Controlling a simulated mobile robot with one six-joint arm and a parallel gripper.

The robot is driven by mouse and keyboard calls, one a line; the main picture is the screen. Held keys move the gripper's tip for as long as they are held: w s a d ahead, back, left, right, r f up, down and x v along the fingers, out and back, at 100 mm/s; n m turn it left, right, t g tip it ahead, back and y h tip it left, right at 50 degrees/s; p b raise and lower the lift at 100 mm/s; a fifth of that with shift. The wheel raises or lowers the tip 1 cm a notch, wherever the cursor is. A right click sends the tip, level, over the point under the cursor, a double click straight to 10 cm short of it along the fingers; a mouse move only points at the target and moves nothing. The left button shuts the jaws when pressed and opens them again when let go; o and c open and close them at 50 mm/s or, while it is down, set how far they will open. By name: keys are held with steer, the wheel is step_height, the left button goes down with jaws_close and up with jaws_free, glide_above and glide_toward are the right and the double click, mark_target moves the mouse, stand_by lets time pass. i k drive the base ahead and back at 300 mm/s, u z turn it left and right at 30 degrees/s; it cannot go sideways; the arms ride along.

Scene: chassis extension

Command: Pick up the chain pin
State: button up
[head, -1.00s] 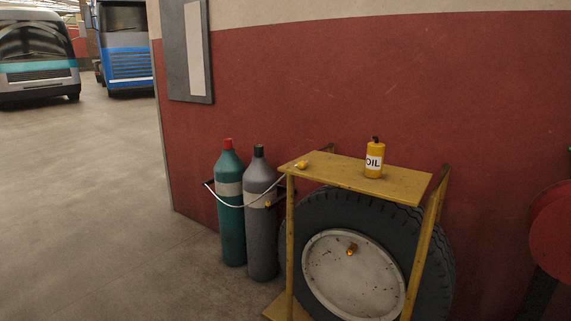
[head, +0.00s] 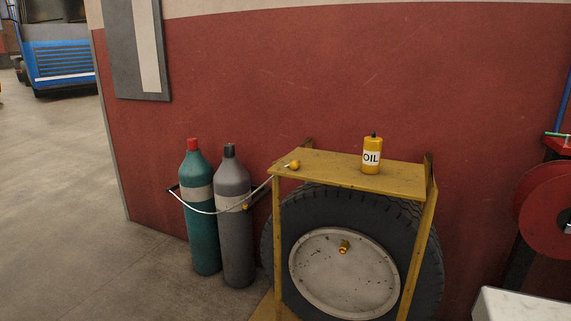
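A small yellow knob-shaped piece with a short pale tip (head: 293,165) lies on the left end of the yellow stand's top shelf (head: 330,170). It looks like the chain pin, though it is too small to be sure. A pale chain or cable (head: 215,211) loops in front of two gas cylinders, one teal with a red cap (head: 200,225) and one grey with a black cap (head: 236,240), and runs up toward the shelf's left end. A small orange-yellow piece (head: 245,206) shows by the grey cylinder. My gripper is not in view.
A yellow oil bottle (head: 372,157) stands on the shelf's right part. A large tire (head: 430,255) with a pale rim sits inside the stand. A red reel (head: 548,210) and a pale-topped surface (head: 525,305) are at right. Open floor (head: 70,210) lies at left.

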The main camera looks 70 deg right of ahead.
mark_target(294, 165)
steer(key=z, duration=0.25)
steer(key=i, duration=0.75)
steer(key=z, duration=0.7)
steer(key=i, duration=0.5)
steer(key=z, duration=0.25)
